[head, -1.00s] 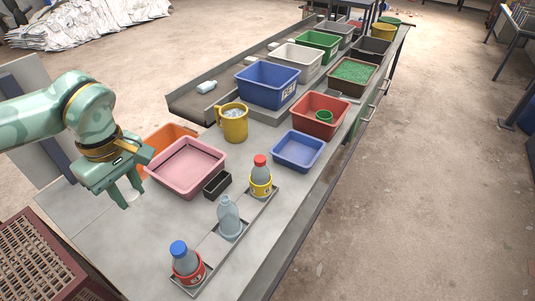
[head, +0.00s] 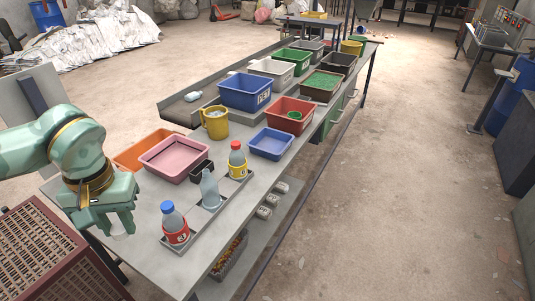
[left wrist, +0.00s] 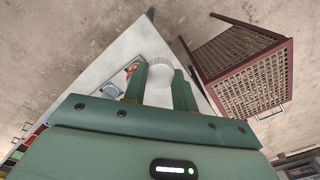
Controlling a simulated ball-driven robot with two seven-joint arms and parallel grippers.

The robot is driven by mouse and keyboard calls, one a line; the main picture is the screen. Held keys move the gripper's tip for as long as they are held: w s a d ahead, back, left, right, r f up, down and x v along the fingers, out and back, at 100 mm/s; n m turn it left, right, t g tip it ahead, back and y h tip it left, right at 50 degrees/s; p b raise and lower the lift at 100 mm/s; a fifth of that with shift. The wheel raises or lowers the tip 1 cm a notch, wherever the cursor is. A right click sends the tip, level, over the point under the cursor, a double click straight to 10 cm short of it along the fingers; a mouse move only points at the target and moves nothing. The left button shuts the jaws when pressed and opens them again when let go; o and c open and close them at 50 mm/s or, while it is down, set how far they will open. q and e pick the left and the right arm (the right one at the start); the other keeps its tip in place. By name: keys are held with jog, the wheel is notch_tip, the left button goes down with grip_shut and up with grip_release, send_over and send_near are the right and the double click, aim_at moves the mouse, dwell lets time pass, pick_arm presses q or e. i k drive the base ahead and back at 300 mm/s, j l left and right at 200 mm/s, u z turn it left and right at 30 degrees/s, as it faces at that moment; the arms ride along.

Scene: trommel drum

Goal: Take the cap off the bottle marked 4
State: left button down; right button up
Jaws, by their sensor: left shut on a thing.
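My left gripper (head: 119,226) is shut on a small white cap (head: 119,237), held near the table's near left edge. The white cap also shows between the fingers in the left wrist view (left wrist: 160,74). A clear bottle (head: 209,190) stands upright and uncapped in the middle of a grey tray (head: 206,219); I see no readable number on it. A bottle with a blue cap and red label (head: 176,229), seemingly marked 3, stands at the near end. A bottle with a red cap and yellow label (head: 237,163) stands at the far end; its number is unclear. My right gripper is not in view.
A pink bin (head: 174,172), an orange bin (head: 131,158) and a small black box (head: 203,176) stand behind the tray. A yellow jug (head: 216,127) and several coloured bins are farther back. A red mesh crate (head: 60,255) stands at the near left. The table's near left surface is bare.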

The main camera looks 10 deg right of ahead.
aim_at(212, 201)
jog(key=i+z, duration=0.15)
jog(key=z, duration=0.25)
jog(key=i+l+z, duration=0.1)
jog(key=z, duration=0.3)
jog(key=i+j+z, duration=0.1)
jog(key=i+z, duration=0.15)
jog(key=z, duration=0.15)
jog(key=i+j, duration=0.2)
jog(key=i, duration=0.3)
jog(key=i+j, duration=0.2)
jog(key=i, duration=0.35)
